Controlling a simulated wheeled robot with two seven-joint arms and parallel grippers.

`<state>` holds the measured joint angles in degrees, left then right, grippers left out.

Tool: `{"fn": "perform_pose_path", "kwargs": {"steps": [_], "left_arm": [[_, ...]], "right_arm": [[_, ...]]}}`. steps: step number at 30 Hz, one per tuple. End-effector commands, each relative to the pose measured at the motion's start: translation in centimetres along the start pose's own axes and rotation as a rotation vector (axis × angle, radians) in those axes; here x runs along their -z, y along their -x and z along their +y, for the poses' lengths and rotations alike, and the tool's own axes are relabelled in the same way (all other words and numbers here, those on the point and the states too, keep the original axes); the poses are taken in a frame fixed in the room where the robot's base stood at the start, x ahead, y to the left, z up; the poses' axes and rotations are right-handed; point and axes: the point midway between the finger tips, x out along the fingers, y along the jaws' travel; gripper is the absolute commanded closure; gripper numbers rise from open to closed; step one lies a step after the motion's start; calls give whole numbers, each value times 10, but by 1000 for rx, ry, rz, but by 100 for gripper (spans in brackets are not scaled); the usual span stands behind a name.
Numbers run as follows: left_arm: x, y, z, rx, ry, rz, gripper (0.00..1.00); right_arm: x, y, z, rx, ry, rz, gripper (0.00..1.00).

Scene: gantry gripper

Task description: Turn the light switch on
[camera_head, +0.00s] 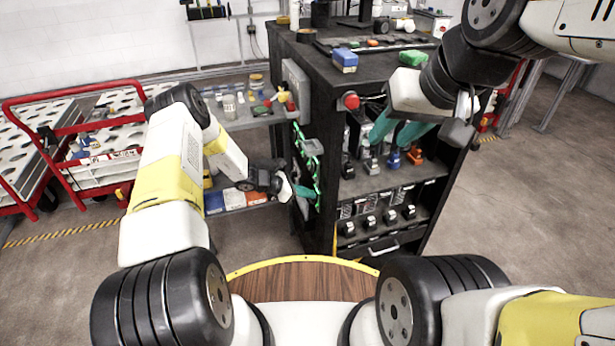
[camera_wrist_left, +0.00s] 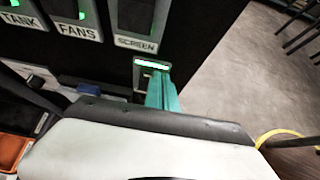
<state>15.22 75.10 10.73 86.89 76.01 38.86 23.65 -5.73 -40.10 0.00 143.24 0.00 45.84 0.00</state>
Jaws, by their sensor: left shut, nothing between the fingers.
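A black switch panel (camera_wrist_left: 205,20) fills the top of the left wrist view. It has switches labelled TANK, FANS and SCREEN, with green lights on some. Below SCREEN is a small switch (camera_wrist_left: 152,63) with a glowing strip, white-pink with green at its ends; I cannot read a label for it. My left gripper (camera_wrist_left: 161,88) is shut and empty, its teal fingertips right at this lower switch. I cannot tell whether they touch it. In the head view the left gripper (camera_head: 302,191) is at the cabinet's left side. My right gripper (camera_head: 398,133) has its teal fingers apart in front of the shelves.
A red cart (camera_head: 75,150) stands at left.

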Motion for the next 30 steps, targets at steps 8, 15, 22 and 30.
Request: {"fn": "perform_pose_path", "kwargs": {"steps": [8,15,22,30], "left_arm": [[-6,4,-1,1,1,0,100],[-6,5,0,0,1,0,100],[6,22,2,2,-1,2,100],[-3,80,2,3,-4,1,100]], "right_arm": [[0,0,0,0,0,0,64],[0,0,0,0,0,0,64],[0,0,0,0,0,0,64],[0,0,0,0,0,0,64]]}}
